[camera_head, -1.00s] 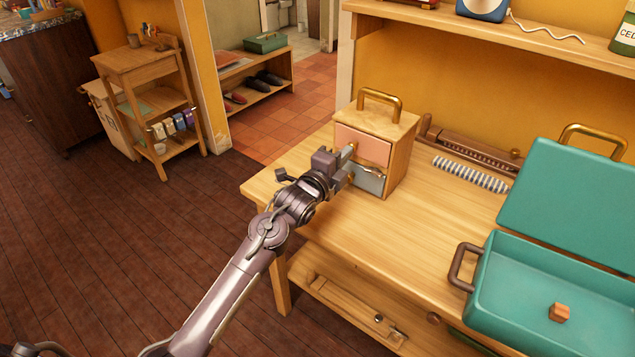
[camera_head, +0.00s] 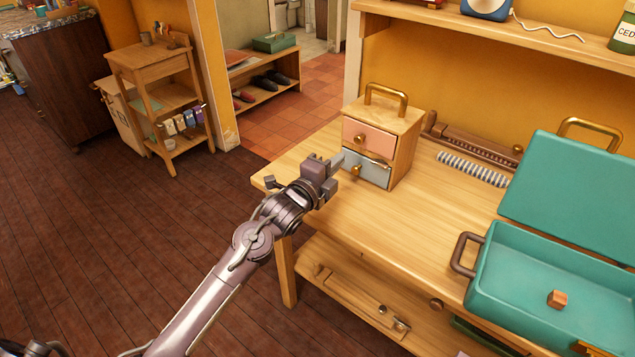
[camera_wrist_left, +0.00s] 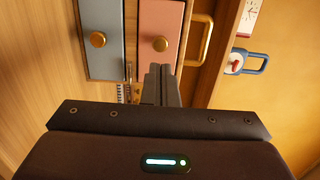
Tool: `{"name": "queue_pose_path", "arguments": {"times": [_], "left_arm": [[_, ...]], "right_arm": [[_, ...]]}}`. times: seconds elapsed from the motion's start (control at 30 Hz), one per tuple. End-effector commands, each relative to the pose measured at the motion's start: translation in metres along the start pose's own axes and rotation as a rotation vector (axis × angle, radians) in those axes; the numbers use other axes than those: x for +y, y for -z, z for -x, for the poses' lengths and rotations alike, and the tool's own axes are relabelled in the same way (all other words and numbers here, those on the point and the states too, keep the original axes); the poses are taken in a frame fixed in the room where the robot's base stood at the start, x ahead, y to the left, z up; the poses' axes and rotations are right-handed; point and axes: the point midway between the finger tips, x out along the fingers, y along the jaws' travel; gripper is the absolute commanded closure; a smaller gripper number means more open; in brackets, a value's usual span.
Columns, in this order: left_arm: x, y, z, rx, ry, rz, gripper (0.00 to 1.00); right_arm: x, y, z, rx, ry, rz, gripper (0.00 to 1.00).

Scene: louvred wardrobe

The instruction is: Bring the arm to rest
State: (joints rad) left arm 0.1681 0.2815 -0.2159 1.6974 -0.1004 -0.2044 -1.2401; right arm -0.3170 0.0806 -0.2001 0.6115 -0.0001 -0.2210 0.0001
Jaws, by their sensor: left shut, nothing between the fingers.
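My left gripper (camera_head: 338,160) is shut and empty, in front of a small wooden drawer box on the workbench. It also shows in the left wrist view (camera_wrist_left: 164,72), its fingers together. The drawer box (camera_head: 405,148) has a brass handle on top, a pink upper drawer (camera_head: 369,138) and a grey-blue lower drawer (camera_head: 375,175), each with a brass knob. Both drawers look closed. In the left wrist view the box appears turned sideways, with the blue drawer (camera_wrist_left: 103,65) left of the pink one (camera_wrist_left: 158,22). My right gripper is not in view.
The wooden workbench (camera_head: 400,225) holds an open teal toolbox (camera_head: 510,285) at the right, with a small wooden block (camera_head: 557,299) inside. A ribbed striped roll (camera_head: 473,169) lies behind. Dark floor (camera_head: 120,240) left of the bench is free. A wooden stand (camera_head: 150,65) is farther back.

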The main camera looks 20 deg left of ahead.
Motion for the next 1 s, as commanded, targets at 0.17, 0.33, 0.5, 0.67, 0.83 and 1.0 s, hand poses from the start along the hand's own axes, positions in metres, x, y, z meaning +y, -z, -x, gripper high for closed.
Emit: {"name": "queue_pose_path", "arguments": {"times": [0.17, 0.33, 0.5, 0.67, 0.83, 1.0], "left_arm": [[0.003, 0.0, 0.034, 0.0, -0.004, -0.002, 1.0], [0.002, -0.001, 0.058, -0.001, -0.003, -0.001, 1.0], [0.001, 0.0, 0.067, 0.0, -0.001, -0.001, 1.0], [0.006, 0.002, 0.071, -0.01, -0.027, 0.036, 1.0], [0.045, 0.012, 0.103, -0.115, -0.228, 0.317, 1.0], [0.095, 0.028, 0.171, -0.365, -0.513, 0.747, 1.0]], "right_arm": [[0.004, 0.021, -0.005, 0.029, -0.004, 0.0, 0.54], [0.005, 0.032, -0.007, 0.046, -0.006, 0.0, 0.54], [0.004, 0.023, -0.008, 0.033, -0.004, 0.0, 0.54], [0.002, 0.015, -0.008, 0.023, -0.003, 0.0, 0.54], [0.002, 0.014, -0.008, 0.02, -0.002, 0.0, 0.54], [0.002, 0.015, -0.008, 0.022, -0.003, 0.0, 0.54]]}}
